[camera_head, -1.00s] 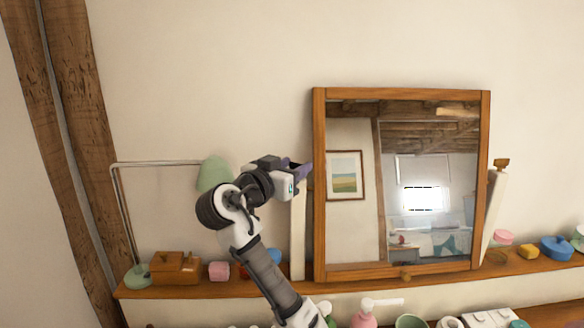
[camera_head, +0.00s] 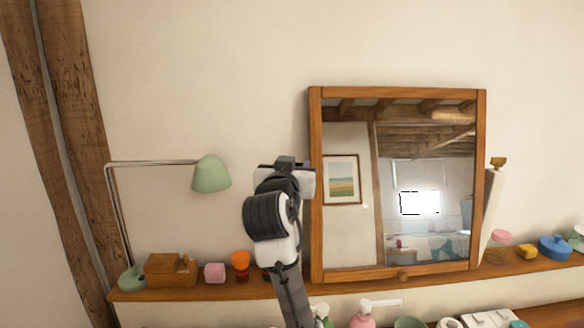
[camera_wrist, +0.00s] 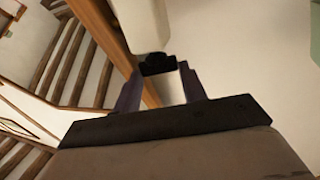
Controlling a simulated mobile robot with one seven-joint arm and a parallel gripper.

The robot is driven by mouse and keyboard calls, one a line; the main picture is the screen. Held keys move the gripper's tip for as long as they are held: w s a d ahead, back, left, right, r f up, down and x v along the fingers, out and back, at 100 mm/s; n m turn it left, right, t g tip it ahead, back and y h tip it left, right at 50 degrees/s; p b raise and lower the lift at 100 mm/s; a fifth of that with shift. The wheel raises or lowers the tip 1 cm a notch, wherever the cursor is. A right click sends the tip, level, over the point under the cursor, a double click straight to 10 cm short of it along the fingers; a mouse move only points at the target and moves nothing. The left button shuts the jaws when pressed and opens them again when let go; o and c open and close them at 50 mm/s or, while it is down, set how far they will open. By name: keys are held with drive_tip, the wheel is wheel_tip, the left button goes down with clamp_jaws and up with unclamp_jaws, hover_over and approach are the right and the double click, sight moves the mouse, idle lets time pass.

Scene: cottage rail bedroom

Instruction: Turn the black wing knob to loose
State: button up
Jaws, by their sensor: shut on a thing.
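The black wing knob (camera_wrist: 158,64) shows in the wrist view at the end of a pale post (camera_wrist: 142,22), beside the mirror's wooden frame. My gripper (camera_wrist: 160,82) has its two purple fingers on either side of the knob, shut on it. In the head view my gripper (camera_head: 290,168) is at the mirror's left edge, seen from behind, and my wrist hides the knob and the left post. The mirror (camera_head: 316,190) has a wooden frame and stands upright on the shelf.
A brass-coloured knob (camera_head: 499,162) tops the right post (camera_head: 490,212). A green lamp (camera_head: 211,174) stands left of my arm. The shelf (camera_head: 215,291) holds a wooden box (camera_head: 170,271), a pink block (camera_head: 214,273) and an orange item (camera_head: 241,262). Bottles stand lower in front.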

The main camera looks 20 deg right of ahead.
drive_tip(key=o, duration=1)
drive_tip(key=shift+s, duration=0.1)
drive_tip(key=b+v, duration=0.3)
drive_tip(key=v, duration=1)
drive_tip(key=shift+s+a+b, duration=0.2)
drive_tip(key=shift+a+b, duration=0.05)
drive_tip(key=shift+b, duration=0.15)
